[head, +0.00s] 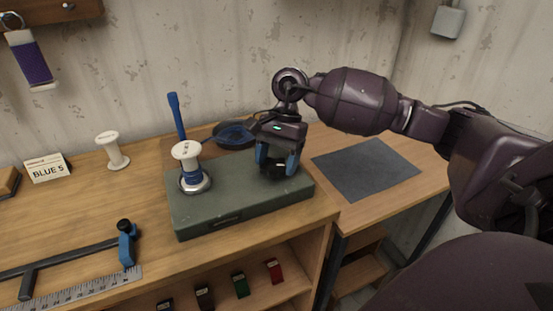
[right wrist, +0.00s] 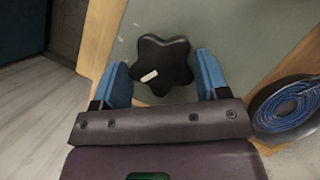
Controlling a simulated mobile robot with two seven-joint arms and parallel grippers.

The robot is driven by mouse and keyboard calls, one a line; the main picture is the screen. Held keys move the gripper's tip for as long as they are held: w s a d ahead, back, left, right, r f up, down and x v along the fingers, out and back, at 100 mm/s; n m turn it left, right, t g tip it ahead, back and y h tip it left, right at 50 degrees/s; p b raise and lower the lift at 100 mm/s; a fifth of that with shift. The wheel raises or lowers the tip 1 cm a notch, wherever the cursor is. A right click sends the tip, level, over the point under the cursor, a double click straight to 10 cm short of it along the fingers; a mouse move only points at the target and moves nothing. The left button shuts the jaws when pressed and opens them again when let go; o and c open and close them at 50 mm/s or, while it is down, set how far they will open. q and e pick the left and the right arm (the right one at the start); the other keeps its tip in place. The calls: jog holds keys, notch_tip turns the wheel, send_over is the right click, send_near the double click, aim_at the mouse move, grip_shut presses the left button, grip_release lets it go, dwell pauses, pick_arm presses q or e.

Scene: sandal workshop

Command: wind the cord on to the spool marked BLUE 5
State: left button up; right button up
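A white spool (head: 187,152) stands upright on the spindle at the left of a green winder base (head: 235,207), with blue cord (head: 191,177) around its lower core. No mark is readable on it. A coil of blue cord (right wrist: 292,104) lies in a dark round dish (head: 223,142) behind the base. A black star knob (right wrist: 165,62) sits at the base's right. My right gripper (head: 277,165) is over it, pointing down, its blue fingers open on either side of the knob. Contact is not clear. My left gripper is out of view.
A card reading BLUE 5 (head: 48,168) stands at the left beside another white spool (head: 113,151). A blue rod (head: 177,116) rises behind the base. A ruler (head: 84,289) and a blue clamp (head: 127,246) lie in front. A dark mat (head: 366,170) lies at the right.

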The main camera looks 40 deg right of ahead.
jog(key=shift+c, duration=1.4)
jog(key=shift+m, duration=0.3)
